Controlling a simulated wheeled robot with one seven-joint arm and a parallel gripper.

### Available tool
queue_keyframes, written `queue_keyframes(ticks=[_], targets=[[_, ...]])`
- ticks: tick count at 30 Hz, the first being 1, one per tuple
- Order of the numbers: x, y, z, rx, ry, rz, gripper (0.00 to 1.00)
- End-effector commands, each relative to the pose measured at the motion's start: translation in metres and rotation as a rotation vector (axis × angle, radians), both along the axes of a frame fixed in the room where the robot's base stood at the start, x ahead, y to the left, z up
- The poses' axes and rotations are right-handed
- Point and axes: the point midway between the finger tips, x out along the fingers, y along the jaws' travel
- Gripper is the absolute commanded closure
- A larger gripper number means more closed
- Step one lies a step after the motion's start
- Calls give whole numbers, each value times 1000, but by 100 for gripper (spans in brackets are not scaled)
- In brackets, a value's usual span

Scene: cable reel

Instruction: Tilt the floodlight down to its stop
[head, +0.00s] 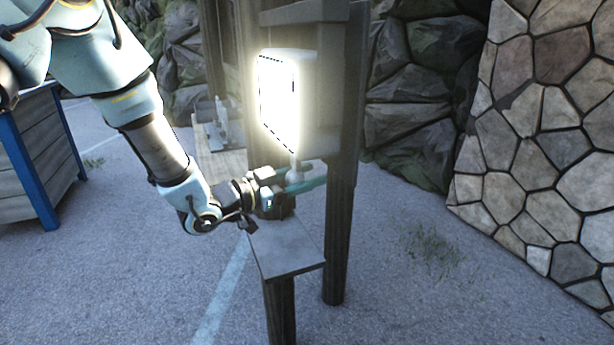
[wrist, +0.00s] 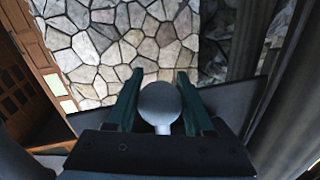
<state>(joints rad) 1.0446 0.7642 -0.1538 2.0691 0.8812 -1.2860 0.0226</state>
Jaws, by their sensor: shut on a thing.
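The floodlight (head: 277,100) is lit and glows white, mounted on a grey box on a dark post. A pale handle with a rounded knob (head: 295,176) hangs below its lower edge. My gripper (head: 300,180) is at this knob, with its green fingers on either side of it. In the wrist view the round grey knob (wrist: 160,103) sits between the two green fingers of my gripper (wrist: 160,95). The fingers are shut on the knob. The floodlight's face looks close to upright in the head view. The floodlight's body is out of the wrist view.
A small grey shelf (head: 284,248) on a post stands just below my gripper. The dark post (head: 341,230) rises close to the right. A blue-framed wooden crate (head: 40,150) stands at the left. Stone walls (head: 545,140) close off the back and right.

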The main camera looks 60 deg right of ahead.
Motion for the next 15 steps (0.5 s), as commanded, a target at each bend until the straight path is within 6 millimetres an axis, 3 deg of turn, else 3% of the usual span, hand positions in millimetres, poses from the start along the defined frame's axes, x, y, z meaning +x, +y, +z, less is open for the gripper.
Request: queue_keyframes(ticks=[3, 15], targets=[[0, 0, 0, 0, 0, 0, 100], [0, 0, 0, 0, 0, 0, 100]])
